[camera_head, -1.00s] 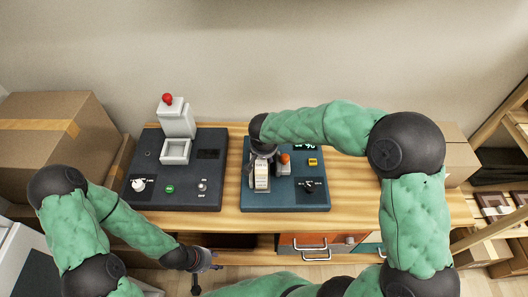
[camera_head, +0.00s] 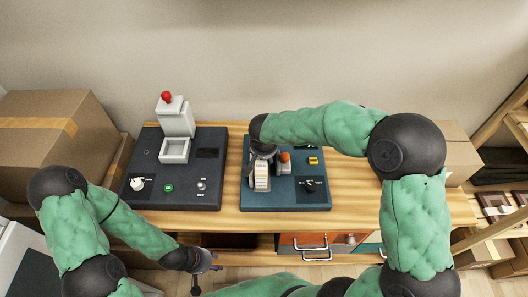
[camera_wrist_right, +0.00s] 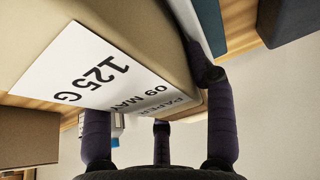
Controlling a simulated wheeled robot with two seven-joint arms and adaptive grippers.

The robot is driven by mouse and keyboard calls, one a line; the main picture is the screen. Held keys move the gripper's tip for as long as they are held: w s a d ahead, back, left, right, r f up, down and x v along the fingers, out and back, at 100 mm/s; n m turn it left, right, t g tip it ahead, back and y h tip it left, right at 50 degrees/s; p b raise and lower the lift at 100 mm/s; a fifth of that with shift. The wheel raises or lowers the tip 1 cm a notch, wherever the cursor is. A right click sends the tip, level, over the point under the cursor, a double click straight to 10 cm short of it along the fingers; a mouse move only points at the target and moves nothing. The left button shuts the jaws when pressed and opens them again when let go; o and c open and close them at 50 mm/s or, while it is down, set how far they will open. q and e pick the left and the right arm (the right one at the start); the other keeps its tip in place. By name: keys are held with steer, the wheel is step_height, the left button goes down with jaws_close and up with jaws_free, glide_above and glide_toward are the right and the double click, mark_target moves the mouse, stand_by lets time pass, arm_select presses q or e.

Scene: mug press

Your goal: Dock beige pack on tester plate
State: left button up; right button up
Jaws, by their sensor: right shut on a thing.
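The beige pack (camera_head: 261,184) is upright over the front left part of the teal tester (camera_head: 245,203). In the right wrist view the pack (camera_wrist_right: 145,25) fills the upper left, with a white label reading "125 G" and "09 MAY". My right gripper (camera_wrist_right: 160,115) is shut on it; in the head view this gripper (camera_head: 263,155) is at the pack's top. The tester plate is hidden around the pack, so I cannot tell whether the pack touches it. My left gripper (camera_head: 205,273) is open and empty, low in front of the table.
A dark machine (camera_head: 190,192) with a white press and red knob stands left of the tester on the wooden table (camera_head: 350,205). An orange knob (camera_head: 285,157) stands close beside the pack. Cardboard boxes (camera_head: 60,140) are at the left.

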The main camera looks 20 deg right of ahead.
steer(key=o, duration=1.2)
steer(key=shift+p+v, duration=2.25)
steer(key=shift+v, duration=3.3)
steer(key=shift+r, duration=0.1)
